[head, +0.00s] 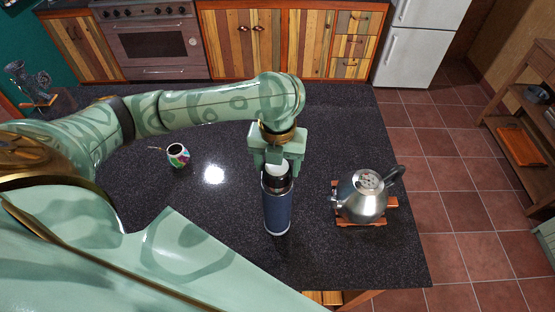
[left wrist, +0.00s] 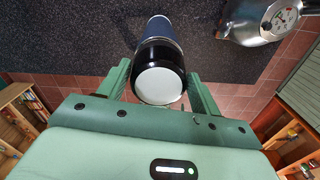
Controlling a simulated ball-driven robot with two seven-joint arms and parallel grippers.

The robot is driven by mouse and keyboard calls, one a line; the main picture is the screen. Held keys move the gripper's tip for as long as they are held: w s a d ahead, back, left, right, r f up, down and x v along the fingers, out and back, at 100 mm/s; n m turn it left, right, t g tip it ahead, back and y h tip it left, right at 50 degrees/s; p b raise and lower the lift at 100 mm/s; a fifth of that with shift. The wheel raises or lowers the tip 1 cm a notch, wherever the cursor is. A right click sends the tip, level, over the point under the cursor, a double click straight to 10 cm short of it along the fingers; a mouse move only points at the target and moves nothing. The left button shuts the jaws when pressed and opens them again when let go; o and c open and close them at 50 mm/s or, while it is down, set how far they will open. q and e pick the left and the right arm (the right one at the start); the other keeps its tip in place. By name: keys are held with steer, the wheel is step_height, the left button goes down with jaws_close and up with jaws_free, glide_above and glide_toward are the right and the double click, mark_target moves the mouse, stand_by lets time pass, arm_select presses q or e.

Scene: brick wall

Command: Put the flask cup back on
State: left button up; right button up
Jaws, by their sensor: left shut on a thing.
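My left gripper (head: 278,168) points down over the flask's top and is shut on the flask cup (head: 278,171). In the left wrist view the cup (left wrist: 160,84) has a pale round end and a dark side, between the two green fingers. The cup is in line with the flask; I cannot tell if it is fully seated. My right gripper is not in view.
A steel kettle (head: 362,195) stands on a wooden trivet (head: 388,214) to the right of the flask. A small colourful cup with a straw (head: 178,155) stands to the left. The counter between them is clear. Its right edge (head: 406,190) drops to a tiled floor.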

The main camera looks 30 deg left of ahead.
arm_select(q)
steer(key=o, duration=1.1)
steer(key=shift+c, duration=0.2)
step_height(320, 180, up, 16)
steer(key=p, duration=0.3)
steer(key=shift+r, duration=0.15)
